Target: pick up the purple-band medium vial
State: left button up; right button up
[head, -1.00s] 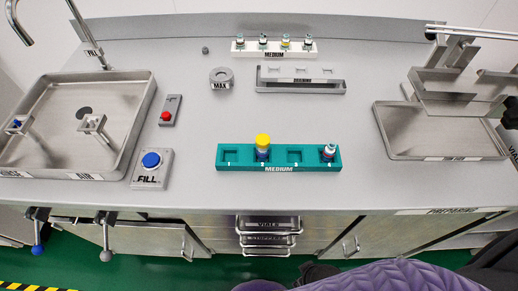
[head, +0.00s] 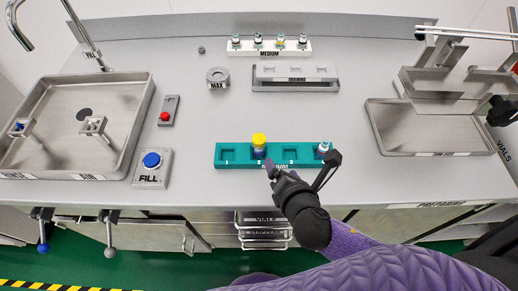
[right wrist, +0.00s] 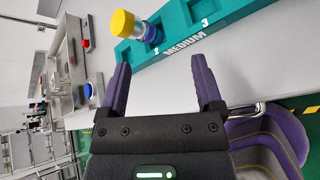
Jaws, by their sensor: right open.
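A teal rack marked MEDIUM (head: 228,164) stands mid-counter; it also shows in the right wrist view (right wrist: 185,35). A vial with a tall yellow cap (head: 259,145) stands in its slot 2. In the right wrist view this vial (right wrist: 127,25) shows a dark blue or purple band low on its body. A second vial with a pale teal top (head: 323,147) stands in the slot at the right end, partly beside my finger. I cannot tell its band colour now. My right gripper (head: 303,162) is open and empty at the rack's front edge, fingers apart, touching neither vial clearly. My left gripper is not in view.
A white rack (head: 270,49) with several small vials stands at the back, a grey rack (head: 295,85) before it. A round MAX holder (head: 217,77), a FILL button box (head: 152,168) and a sink tray (head: 130,130) lie left. A metal tray (head: 420,140) lies right.

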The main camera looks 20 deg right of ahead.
aim_at(262, 152)
jog(key=n, duration=0.2)
jog(key=n+y, duration=0.1)
jog(key=n, duration=0.1)
jog(key=w+n+t, duration=0.1)
jog(key=shift+a+f+n+y, duration=0.2)
jog(key=shift+a+n+y, duration=0.1)
jog(key=shift+a+n, duration=0.1)
jog(key=n, duration=0.3)
jog(key=shift+a+f+y, duration=0.25)
jog(key=shift+y, duration=0.15)
jog(key=w+f+b, duration=0.1)
jog(key=w, duration=0.2)
jog(key=w+f+n+b, duration=0.1)
jog(key=w, duration=0.2)
jog(key=w+a+f+n+b, duration=0.1)
jog(key=w+f, duration=0.1)
jog(key=w, duration=0.1)
jog(key=shift+f+y, duration=0.1)
jog(key=shift+y, duration=0.2)
jog(key=shift+w, duration=0.15)
jog(key=shift+c, duration=0.3)
grip_shut()
